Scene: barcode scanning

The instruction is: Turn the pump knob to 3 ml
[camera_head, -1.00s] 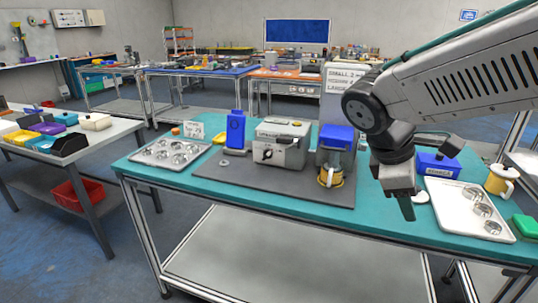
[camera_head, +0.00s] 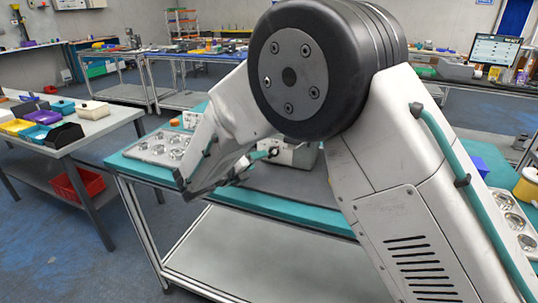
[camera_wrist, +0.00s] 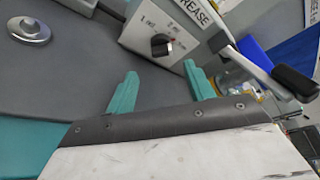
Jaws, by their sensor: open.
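The grease pump is a grey metal box (camera_wrist: 190,18) with a GREASE label in the wrist view. Its front carries a black knob (camera_wrist: 161,45) on a pale dial. Small ml marks stand around the dial; a 1 and a 2 seem legible, but I cannot tell the exact setting. My gripper (camera_wrist: 161,88) is open and empty, with its two teal fingers pointing toward the pump's front, apart from the knob. The knob appears roughly between the fingers, beyond their tips. In the head view, the pump (camera_head: 302,157) is mostly hidden behind my arm.
A lever with a black handle (camera_wrist: 296,83) juts out right of the pump, near a blue part (camera_wrist: 252,50). A round metal disc (camera_wrist: 30,32) lies on the dark mat (camera_wrist: 75,70) at left. A tray of metal cups (camera_head: 160,150) sits on the teal table's left end.

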